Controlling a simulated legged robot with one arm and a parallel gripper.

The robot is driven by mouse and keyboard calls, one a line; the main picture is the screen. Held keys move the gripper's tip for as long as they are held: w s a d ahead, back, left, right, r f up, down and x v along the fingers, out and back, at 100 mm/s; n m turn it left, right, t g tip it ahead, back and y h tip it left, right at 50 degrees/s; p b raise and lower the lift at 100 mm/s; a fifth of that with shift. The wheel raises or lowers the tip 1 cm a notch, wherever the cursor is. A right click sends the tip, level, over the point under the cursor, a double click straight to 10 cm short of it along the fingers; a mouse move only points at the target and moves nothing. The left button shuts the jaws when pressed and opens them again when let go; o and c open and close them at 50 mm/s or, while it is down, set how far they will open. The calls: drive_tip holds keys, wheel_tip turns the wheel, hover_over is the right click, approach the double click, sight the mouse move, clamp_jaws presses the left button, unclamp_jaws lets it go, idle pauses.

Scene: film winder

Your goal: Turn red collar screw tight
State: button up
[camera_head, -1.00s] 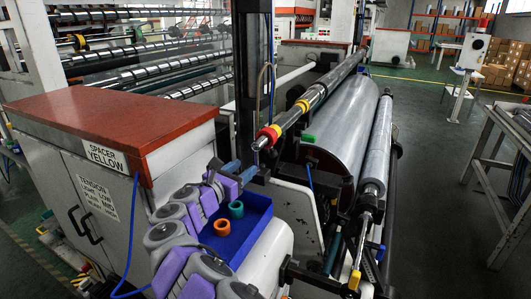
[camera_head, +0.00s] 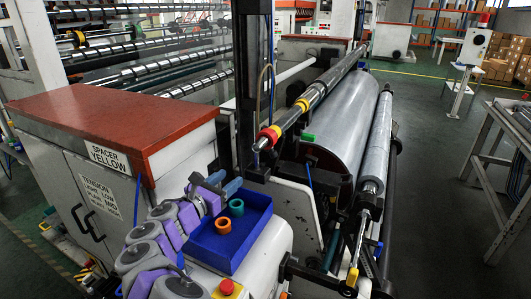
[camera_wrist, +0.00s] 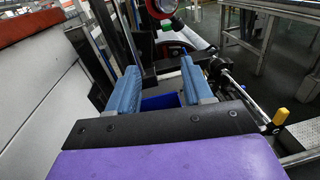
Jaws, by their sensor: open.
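The red collar (camera_head: 268,135) sits around the near end of the long metal shaft (camera_head: 318,92), in front of a yellow collar (camera_head: 302,104). Its screw is too small to make out. My gripper (camera_head: 226,183) is below and left of the collar, apart from it, near the blue tray. In the wrist view its two blue fingers (camera_wrist: 158,84) stand wide apart with nothing held between them. A red part (camera_wrist: 166,23) shows beyond them at the top edge; I cannot tell for sure that it is the collar.
The blue tray (camera_head: 249,227) holds an orange ring (camera_head: 222,226) and a green ring (camera_head: 236,207). A red button (camera_head: 227,287) is in front of it. A red-topped cabinet (camera_head: 110,118) stands left, and a large film roll (camera_head: 345,125) lies below the shaft.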

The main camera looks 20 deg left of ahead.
drive_tip(key=shift+s+a+p, duration=0.25)
drive_tip(key=shift+s+p, duration=0.05)
drive_tip(key=shift+s, duration=0.6)
drive_tip(key=shift+r+p, duration=0.1)
drive_tip(key=shift+p, duration=0.45)
drive_tip(key=shift+s, duration=0.1)
drive_tip(key=s+a, duration=0.1)
drive_tip(key=s, duration=0.7)
drive_tip(key=s+a+p, duration=0.1)
drive_tip(key=s+a, duration=0.1)
drive_tip(key=s, duration=0.7)
drive_tip(key=shift+a, duration=0.25)
drive_tip(key=shift+o, duration=0.2)
